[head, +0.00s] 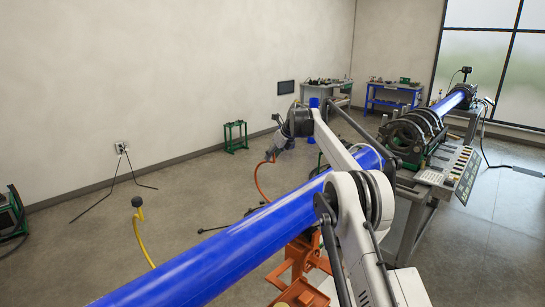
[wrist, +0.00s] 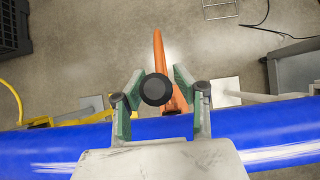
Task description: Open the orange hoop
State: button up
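The orange hoop (head: 261,180) is a thin curved bar rising from the orange stand (head: 302,255) beside the blue pipe. In the wrist view the orange bar (wrist: 160,52) runs away behind a round black knob (wrist: 155,89), which appears to be its end. My gripper (wrist: 159,72), with green finger pads, is open, with a pad on either side of the knob. I see small gaps and cannot tell whether either pad touches. In the head view my gripper (head: 271,155) is small, at the hoop's upper end, where the knob is not clear.
The long blue pipe (head: 225,252) crosses below my arm and close under my gripper. A yellow hoop with a black knob (head: 138,203) stands to the left. The fusion machine (head: 418,135) is at the right. Open floor lies towards the wall.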

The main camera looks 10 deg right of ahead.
jog(key=v, duration=1.2)
jog(key=shift+s, duration=0.1)
jog(key=s+r+n+h+b, duration=0.1)
jog(key=s+n+b, duration=0.45)
jog(key=s, duration=1.05)
jog(key=s+r+n+h+b, duration=0.1)
jog(key=s+n+b, duration=0.1)
jog(key=s+n, duration=1)
jog(key=s+f+n+b, duration=0.2)
jog(key=s+f, duration=0.5)
jog(key=s, duration=0.4)
jog(key=s+d+f+n+t+h+b, duration=0.1)
jog(key=s+f+n+b, duration=0.1)
jog(key=s+f+n, duration=0.3)
jog(key=s+d+f+n+t+h+b, duration=0.1)
jog(key=s+f+n, duration=0.2)
jog(key=s+f, duration=0.8)
jog(key=s, duration=0.8)
jog(key=shift+s+d+f+n+b, duration=0.15)
jog(key=shift+s+n+b, duration=0.05)
jog(key=shift+n+b, duration=0.2)
